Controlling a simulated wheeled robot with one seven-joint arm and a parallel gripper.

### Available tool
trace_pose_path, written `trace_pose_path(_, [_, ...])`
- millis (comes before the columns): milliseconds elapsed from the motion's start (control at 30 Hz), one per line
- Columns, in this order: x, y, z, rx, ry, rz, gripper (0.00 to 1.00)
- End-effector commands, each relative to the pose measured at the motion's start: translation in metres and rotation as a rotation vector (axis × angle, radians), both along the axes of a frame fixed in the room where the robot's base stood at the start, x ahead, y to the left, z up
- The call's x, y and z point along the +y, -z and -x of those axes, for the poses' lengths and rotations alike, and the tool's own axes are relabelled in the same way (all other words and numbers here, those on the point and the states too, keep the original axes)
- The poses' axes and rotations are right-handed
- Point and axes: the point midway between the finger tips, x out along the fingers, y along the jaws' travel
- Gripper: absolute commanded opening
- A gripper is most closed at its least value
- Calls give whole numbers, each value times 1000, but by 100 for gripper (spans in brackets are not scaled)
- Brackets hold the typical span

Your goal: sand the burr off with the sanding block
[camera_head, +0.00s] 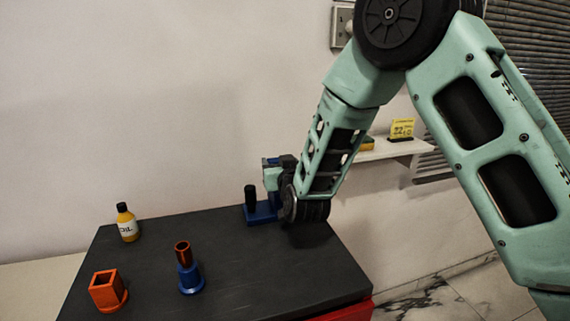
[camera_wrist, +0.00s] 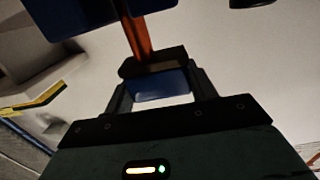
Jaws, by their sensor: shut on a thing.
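In the wrist view, my gripper (camera_wrist: 160,90) is shut on a blue block with a dark top face, which looks like the sanding block (camera_wrist: 165,84). An orange bar (camera_wrist: 138,38) meets or passes just behind the block's dark face; I cannot tell if they touch. In the head view, my gripper (camera_head: 275,176) is at the table's back edge, over a blue fixture (camera_head: 262,212) with a black upright post (camera_head: 251,197). My wrist hides part of that fixture. No burr can be made out in either view.
The dark table (camera_head: 235,270) also carries a yellow oil bottle (camera_head: 127,223), an orange square holder (camera_head: 107,290) and a blue stand with an orange tube (camera_head: 188,272). A wall shelf (camera_head: 388,153) with a yellow sign (camera_head: 402,128) is behind my arm. The table's middle is clear.

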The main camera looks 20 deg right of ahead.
Motion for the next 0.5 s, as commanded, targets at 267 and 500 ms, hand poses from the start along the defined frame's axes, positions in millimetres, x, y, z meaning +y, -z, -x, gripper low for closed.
trace_pose_path(267, [8, 6, 2, 14, -7, 0, 32])
trace_pose_path(500, [7, 6, 2, 15, -7, -1, 32])
